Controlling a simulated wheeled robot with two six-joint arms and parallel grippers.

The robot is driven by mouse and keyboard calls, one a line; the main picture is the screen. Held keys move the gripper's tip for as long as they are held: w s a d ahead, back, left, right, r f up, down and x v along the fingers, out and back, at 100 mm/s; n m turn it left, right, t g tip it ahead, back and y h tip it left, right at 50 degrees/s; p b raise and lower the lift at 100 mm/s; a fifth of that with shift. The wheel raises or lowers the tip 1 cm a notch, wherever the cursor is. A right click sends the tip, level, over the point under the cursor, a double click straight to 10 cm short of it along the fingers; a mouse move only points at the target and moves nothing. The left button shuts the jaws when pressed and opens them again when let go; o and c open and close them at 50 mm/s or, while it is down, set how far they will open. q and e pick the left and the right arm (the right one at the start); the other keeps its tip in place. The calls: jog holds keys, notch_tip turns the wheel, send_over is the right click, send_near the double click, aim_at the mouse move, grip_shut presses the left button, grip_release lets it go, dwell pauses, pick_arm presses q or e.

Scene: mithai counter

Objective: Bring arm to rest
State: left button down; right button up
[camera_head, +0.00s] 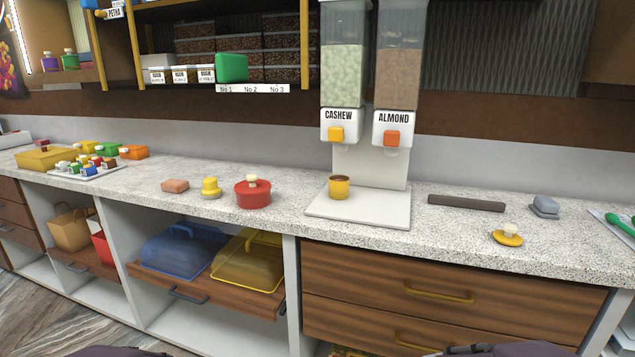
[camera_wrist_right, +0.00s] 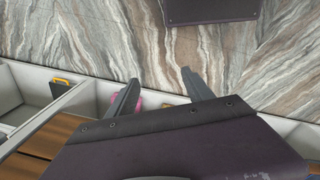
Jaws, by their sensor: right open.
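My right gripper (camera_wrist_right: 160,76) shows in the right wrist view. Its two dark fingers are spread apart with nothing between them, above the marbled floor. A pink thing (camera_wrist_right: 138,104) shows partly behind the left finger; I cannot tell what it is. In the head view only dark parts of my own arms show at the bottom edge, and neither gripper's fingers are visible there. My left gripper is not in view.
The speckled counter (camera_head: 275,219) holds a red lidded pot (camera_head: 252,195), a yellow cup (camera_head: 339,188) on the dispenser's white base (camera_head: 365,212), and a dark bar (camera_head: 466,203). Below, a pulled-out shelf (camera_head: 235,303) holds blue (camera_head: 180,255) and yellow (camera_head: 248,265) covers.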

notch_tip(320, 180, up, 26)
jog(key=w+a+m+t+y+p, duration=0.1)
jog(key=a+p, duration=0.1)
jog(key=p, duration=2.5)
jog(key=shift+w+r+m, duration=0.15)
jog(key=shift+r+m, duration=0.1)
jog(key=shift+m, duration=0.05)
